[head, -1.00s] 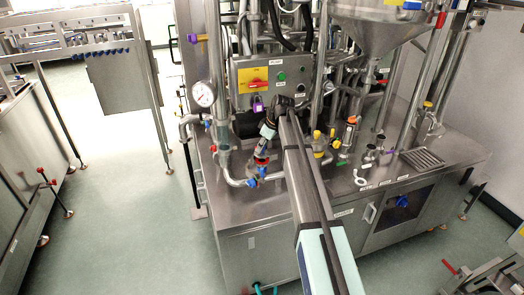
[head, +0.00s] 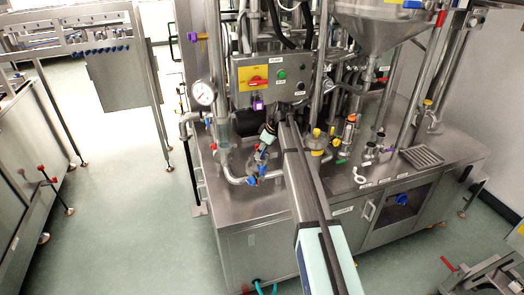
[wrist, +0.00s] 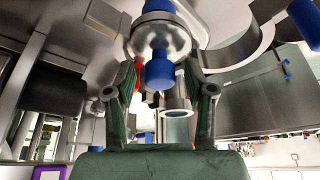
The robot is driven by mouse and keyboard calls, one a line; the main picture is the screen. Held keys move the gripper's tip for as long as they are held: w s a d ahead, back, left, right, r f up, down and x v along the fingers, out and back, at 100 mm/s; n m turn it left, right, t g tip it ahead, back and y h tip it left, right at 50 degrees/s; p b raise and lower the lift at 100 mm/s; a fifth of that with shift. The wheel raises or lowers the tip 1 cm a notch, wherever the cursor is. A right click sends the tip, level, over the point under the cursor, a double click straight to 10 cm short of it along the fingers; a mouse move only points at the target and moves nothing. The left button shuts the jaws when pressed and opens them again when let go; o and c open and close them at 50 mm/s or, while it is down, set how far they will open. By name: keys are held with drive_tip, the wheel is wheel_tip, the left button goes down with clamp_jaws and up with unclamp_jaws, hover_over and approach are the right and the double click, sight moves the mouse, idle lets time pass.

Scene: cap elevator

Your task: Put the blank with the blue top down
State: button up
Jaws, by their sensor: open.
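In the wrist view, a round silver fitting (wrist: 172,38) with a blue knob (wrist: 160,73) lies between the fingertips of my gripper (wrist: 160,66). It looks like the blank with the blue top. Another blue part shows behind it at the top edge. My gripper's green fingers are spread on either side of the fitting; I cannot tell whether they touch it. In the head view, my gripper (head: 260,154) is small beside the low pipework, near blue parts (head: 252,180). My arm partly blocks that area, and the blank cannot be made out clearly there.
A pressure gauge (head: 203,93) and a vertical pipe stand left of my gripper. A control box (head: 270,78) is above it. A yellow-topped fitting (head: 317,142) stands right of my arm. Bare steel worktop (head: 270,207) lies in front of the pipework.

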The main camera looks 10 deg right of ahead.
drive_tip(key=shift+r, duration=0.25)
drive_tip(key=b+v, duration=0.3)
drive_tip(key=v, duration=0.8)
drive_tip(key=shift+d+r, duration=0.15)
drive_tip(key=shift+r, duration=0.25)
drive_tip(key=shift+s, duration=0.1)
drive_tip(key=shift+d, duration=0.1)
